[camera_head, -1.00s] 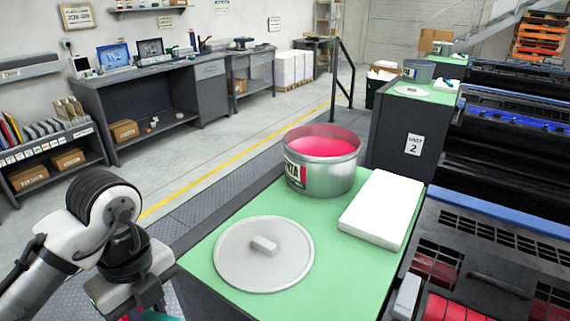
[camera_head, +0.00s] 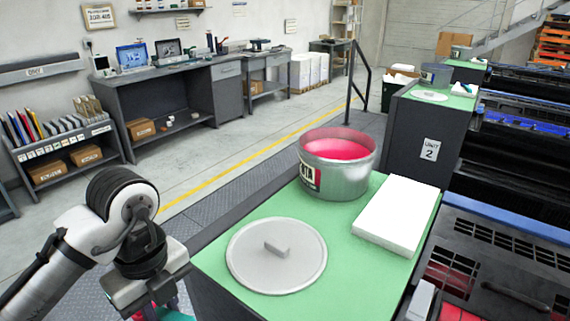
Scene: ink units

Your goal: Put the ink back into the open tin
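The open tin (camera_head: 338,164) is a round metal can with bright pink ink (camera_head: 336,149) inside and a dark and red label on its side. It stands upright at the back of the green-topped unit. Its grey round lid (camera_head: 300,270), with a bar handle, lies flat in front of it. My gripper (camera_head: 162,304) is at the lower left, beside the unit's left edge and well apart from the tin. Bits of teal and pinkish red show at its lower end. The fingertips are cut off by the frame's bottom edge, so I cannot tell what it holds.
A white block or stack (camera_head: 398,216) lies right of the tin on the green top (camera_head: 345,270). Dark press machinery (camera_head: 500,250) borders the unit on the right. Unit 2 (camera_head: 428,135) stands behind. The floor (camera_head: 250,165) to the left is clear up to the workbench.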

